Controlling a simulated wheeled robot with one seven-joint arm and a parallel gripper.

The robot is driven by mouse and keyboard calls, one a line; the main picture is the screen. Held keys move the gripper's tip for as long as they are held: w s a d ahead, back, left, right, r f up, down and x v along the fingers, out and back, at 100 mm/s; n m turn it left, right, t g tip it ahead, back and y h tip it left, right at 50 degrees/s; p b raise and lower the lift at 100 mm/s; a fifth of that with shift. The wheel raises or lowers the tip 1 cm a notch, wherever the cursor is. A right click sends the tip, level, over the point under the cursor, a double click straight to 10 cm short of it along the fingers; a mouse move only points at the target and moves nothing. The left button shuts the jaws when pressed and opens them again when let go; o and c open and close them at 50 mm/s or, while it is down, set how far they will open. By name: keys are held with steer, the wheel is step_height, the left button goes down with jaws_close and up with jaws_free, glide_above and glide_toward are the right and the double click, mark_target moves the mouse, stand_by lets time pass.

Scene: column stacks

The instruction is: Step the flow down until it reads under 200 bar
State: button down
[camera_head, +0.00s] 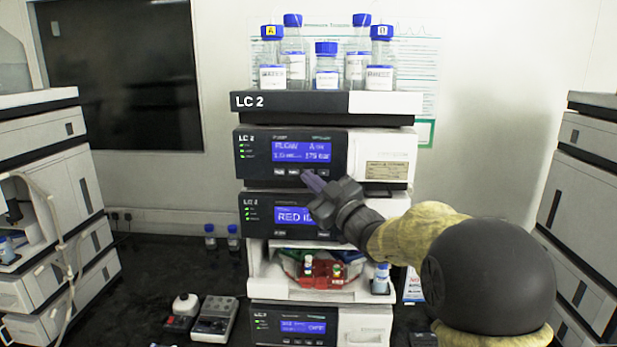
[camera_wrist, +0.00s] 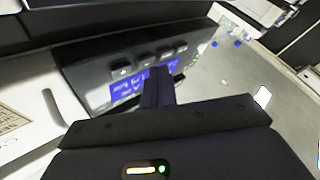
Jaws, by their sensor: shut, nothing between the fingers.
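The pump module (camera_head: 292,158) of the LC 2 stack has a blue display (camera_head: 301,151) with a flow line above and a pressure that looks like 175 or 179 bar; the small digits are blurred. A row of small buttons (camera_head: 280,171) sits below the display. My gripper (camera_head: 312,180) is shut and empty, its fingertips at the right part of that row. In the wrist view, the closed fingers (camera_wrist: 157,88) reach over the blue display (camera_wrist: 125,92) toward the buttons (camera_wrist: 146,61). I cannot tell whether they touch one.
A solvent tray (camera_head: 300,103) with several blue-capped bottles tops the stack. Below the pump are a module with a blue display (camera_head: 293,215) and an open bay with a red vial rack (camera_head: 325,274). Other stacks stand at left (camera_head: 45,200) and right (camera_head: 590,200).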

steer(key=shift+s, duration=0.3)
steer(key=s+b, duration=0.3)
steer(key=s, duration=0.2)
steer(key=shift+a, duration=0.1)
stand_by(0.4)
stand_by(0.4)
